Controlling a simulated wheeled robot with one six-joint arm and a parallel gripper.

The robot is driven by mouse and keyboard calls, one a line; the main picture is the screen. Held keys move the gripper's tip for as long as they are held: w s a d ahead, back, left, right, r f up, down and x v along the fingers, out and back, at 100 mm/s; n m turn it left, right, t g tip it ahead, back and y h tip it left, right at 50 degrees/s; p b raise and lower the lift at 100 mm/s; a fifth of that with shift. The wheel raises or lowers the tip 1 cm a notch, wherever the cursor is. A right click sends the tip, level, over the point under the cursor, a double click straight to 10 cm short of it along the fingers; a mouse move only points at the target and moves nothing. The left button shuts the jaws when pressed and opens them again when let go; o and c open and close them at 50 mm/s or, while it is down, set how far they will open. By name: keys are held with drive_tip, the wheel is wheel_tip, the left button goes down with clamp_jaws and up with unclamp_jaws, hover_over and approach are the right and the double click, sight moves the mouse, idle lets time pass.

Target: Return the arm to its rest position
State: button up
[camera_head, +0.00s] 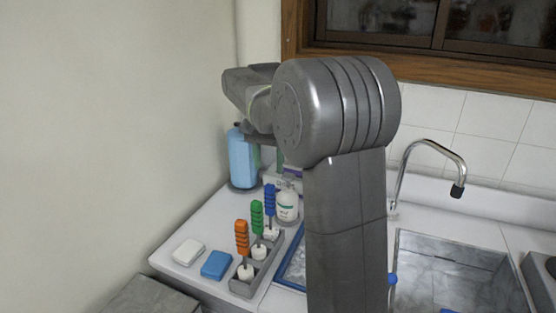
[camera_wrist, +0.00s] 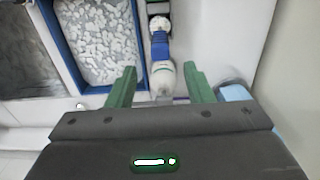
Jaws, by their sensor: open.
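My grey arm stands in the middle of the head view, raised above the counter, and hides part of what lies behind it. My gripper (camera_wrist: 158,88) shows in the wrist view with its two green fingers apart and nothing held between them. Beyond the fingers in the wrist view is a white bottle (camera_wrist: 163,76), and it also shows in the head view (camera_head: 287,205). The blue-handled tool (camera_wrist: 160,46) is just past it. In the head view my gripper is mostly hidden behind my arm.
A grey rack (camera_head: 243,286) holds orange, green and blue-handled tools. A white block (camera_head: 188,252) and a blue block (camera_head: 216,265) lie left of it. A blue bottle (camera_head: 242,160) stands at the back. The sink (camera_head: 460,270) and faucet (camera_head: 433,146) are on the right.

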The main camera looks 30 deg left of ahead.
sight(269, 186)
wheel_tip(269, 186, down, 12)
drive_tip(key=shift+f+p, duration=0.15)
drive_tip(key=shift+p, duration=0.3)
wheel_tip(269, 186, up, 3)
drive_tip(key=shift+r+b, duration=0.3)
drive_tip(key=shift+f, duration=0.1)
